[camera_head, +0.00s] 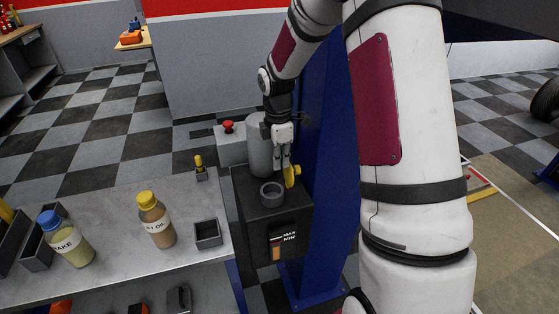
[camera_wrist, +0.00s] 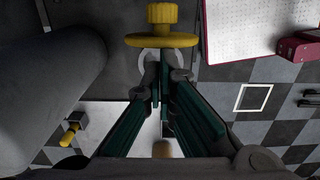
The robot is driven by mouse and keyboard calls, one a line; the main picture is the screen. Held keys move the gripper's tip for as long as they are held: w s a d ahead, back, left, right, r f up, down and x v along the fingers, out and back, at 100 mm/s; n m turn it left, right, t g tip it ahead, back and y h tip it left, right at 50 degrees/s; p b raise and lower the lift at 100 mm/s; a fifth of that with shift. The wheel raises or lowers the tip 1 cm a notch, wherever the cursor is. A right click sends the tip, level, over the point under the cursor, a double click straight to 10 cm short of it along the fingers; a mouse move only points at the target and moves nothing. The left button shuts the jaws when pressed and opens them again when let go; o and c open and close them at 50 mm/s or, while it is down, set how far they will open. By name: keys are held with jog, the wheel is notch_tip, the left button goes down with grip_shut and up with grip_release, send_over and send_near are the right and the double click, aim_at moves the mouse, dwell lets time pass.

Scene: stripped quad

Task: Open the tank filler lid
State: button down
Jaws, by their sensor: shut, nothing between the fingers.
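The black tank (camera_head: 270,228) with a MAX/MIN gauge stands right of the bench. Its round grey filler neck (camera_head: 271,194) is uncovered on top, with its dark opening showing. The yellow filler lid (camera_head: 291,176) stands on edge, tilted up at the right of the neck. In the wrist view the lid (camera_wrist: 161,40) shows edge-on, its knob (camera_wrist: 162,14) pointing away from the grey neck ring (camera_wrist: 145,58). My gripper (camera_head: 284,164) is shut and empty, right beside the lid above the neck. In the wrist view my fingertips (camera_wrist: 161,80) hide part of the ring; whether they touch the lid, I cannot tell.
A grey cylinder (camera_head: 260,146) stands close behind the tank, and a blue post (camera_head: 327,170) rises at its right. The bench (camera_head: 110,215) at the left holds a yellow-capped bottle (camera_head: 156,222), a blue-capped bottle (camera_head: 68,240) and a small empty dark box (camera_head: 207,233). A red button box (camera_head: 230,145) stands behind.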

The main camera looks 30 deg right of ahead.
dwell(0.4)
jog(key=s+a+r+m+t+b, duration=0.1)
jog(key=s+a+r+m, duration=0.1)
jog(key=r, duration=0.7)
jog(key=s+a+r+m, duration=0.1)
jog(key=s+a+r, duration=0.15)
jog(key=r, duration=0.55)
jog(key=s+a+r+m+t, duration=0.1)
jog(key=s+a+m, duration=0.1)
jog(key=s+m, duration=0.2)
jog(key=s+a+r+m+t, duration=0.2)
jog(key=s+a+m, duration=0.1)
jog(key=s, duration=0.6)
jog(key=s+a+r+m+t, duration=0.1)
jog(key=s+a+r+m, duration=0.1)
jog(key=s+m, duration=0.3)
jog(key=shift+s+a+r+m+t, duration=0.35)
jog(key=shift+s+a, duration=0.25)
jog(key=shift+s, duration=0.55)
